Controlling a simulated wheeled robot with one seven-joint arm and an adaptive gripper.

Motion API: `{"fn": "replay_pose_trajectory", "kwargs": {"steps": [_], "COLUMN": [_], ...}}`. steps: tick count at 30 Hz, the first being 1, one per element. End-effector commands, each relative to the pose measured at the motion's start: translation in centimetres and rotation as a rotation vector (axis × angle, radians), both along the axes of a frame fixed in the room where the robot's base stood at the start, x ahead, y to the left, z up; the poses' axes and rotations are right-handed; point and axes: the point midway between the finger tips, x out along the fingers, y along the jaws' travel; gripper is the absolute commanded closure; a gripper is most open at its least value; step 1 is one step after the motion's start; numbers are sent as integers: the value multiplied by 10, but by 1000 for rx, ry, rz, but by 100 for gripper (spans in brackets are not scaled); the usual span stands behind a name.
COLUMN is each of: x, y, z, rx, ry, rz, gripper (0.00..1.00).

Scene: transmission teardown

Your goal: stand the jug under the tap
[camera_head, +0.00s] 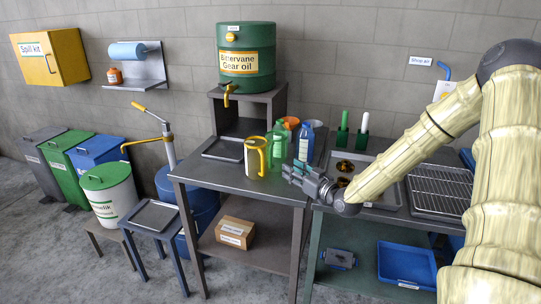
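The yellow jug (256,157), with a handle and a pale label, stands upright on the grey metal table. The tap (228,94) is yellow and sits low on the front of the green gear oil drum (246,50), which rests on a raised stand. The jug is in front of the stand and to the right of the tap, not below it. My gripper (287,173) is just right of the jug, apart from it as far as I can see. It is small in view, and whether its fingers are open is unclear.
A dark shallow tray (222,150) lies on the table below the tap. A green bottle (281,138), an orange container (290,124) and a blue container (306,142) stand close behind my gripper. A wire rack (440,190) lies on the right bench.

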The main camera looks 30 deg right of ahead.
Motion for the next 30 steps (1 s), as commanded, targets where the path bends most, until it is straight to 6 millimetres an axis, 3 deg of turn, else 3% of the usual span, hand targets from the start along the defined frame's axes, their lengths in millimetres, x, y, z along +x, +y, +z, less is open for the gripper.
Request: {"fn": "replay_pose_trajectory", "kwargs": {"steps": [15, 30], "x": [48, 77], "y": [2, 9], "z": [2, 0], "rx": [-2, -1], "ry": [-9, -8], "rz": [-2, 0], "gripper": [64, 64]}}
